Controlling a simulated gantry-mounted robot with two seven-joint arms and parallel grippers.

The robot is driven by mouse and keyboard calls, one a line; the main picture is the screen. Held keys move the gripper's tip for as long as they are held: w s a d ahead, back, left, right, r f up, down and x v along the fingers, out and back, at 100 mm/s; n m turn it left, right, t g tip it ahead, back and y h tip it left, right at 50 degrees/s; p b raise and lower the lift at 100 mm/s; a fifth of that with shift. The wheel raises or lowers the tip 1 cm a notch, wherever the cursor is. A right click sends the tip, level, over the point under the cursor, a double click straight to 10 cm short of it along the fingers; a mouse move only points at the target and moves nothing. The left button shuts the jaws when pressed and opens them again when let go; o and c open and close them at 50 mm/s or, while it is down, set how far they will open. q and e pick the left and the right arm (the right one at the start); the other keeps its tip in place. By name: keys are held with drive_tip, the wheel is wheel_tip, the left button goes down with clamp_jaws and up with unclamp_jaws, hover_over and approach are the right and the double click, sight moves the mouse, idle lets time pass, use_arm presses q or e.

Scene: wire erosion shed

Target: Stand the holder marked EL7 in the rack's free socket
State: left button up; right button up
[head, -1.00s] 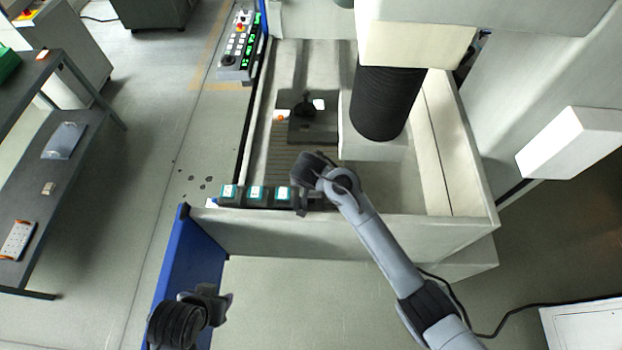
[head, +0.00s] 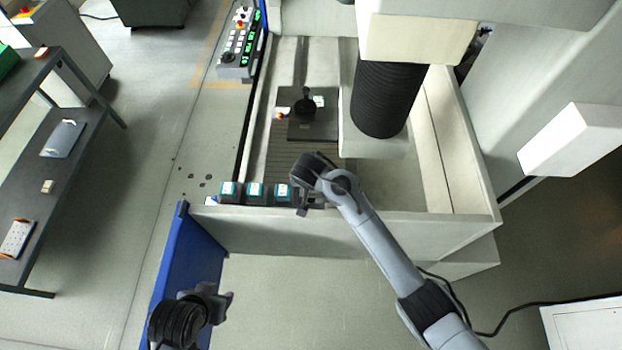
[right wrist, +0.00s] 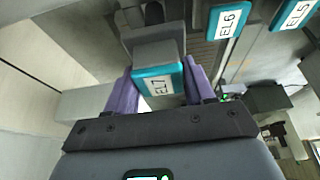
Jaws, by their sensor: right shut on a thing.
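In the right wrist view the holder marked EL7 (right wrist: 158,82), with a teal-edged white label, sits between the purple fingers of my right gripper (right wrist: 163,92), which is shut on it. In the head view my right gripper (head: 305,198) is at the right end of the row of holders and hides EL7. The rack is along the front wall of the machine tank, mostly covered by its holders. Holders EL6 (right wrist: 228,20) and EL5 (right wrist: 295,10) stand beside EL7. I cannot tell whether EL7 is seated in a socket. My left gripper (head: 222,302) is away at the lower left; its jaws are unclear.
The tank's front wall (head: 350,228) runs below my right gripper. A dark plate (head: 313,127) with small parts lies inside the tank, near a black bellows column (head: 385,100). A blue panel (head: 178,262) stands near my left arm. A dark shelf unit (head: 70,165) is at the left.

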drive_tip(key=shift+f, duration=0.1)
idle(0.4)
drive_tip(key=shift+f+b, duration=0.5)
drive_tip(key=shift+f, duration=0.15)
drive_tip(key=shift+f+b, duration=0.35)
drive_tip(key=shift+f, duration=0.2)
drive_tip(key=shift+f, duration=0.25)
